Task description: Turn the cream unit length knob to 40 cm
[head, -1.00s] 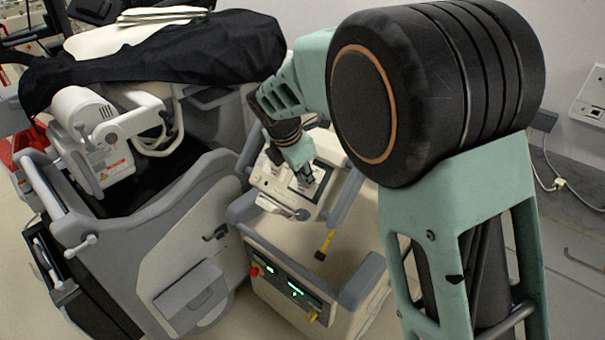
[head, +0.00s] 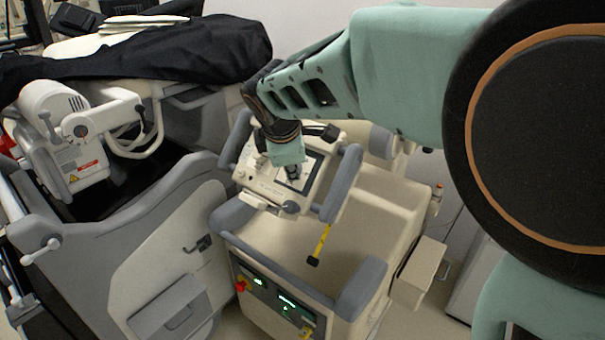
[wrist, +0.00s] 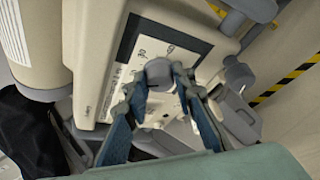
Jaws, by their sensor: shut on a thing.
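The cream unit (head: 385,205) stands in the middle of the head view, with a tilted control panel (head: 262,187) on top. The wrist view shows this panel's face (wrist: 115,75) with a scale and small print, too small to read. A grey round knob (wrist: 158,71) sits on the panel. My gripper (wrist: 158,79) has its two dark blue fingers on either side of this knob and is shut on it. In the head view my gripper (head: 292,172) points down onto the panel and hides the knob. The knob's setting cannot be read.
A grey and cream cart (head: 100,255) stands close on the left, with a white device (head: 75,135) and a black cover (head: 150,52) on top. Grey handles (head: 343,185) flank the panel. A yellow-marked lever (head: 320,245) hangs in front, above green displays (head: 285,300).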

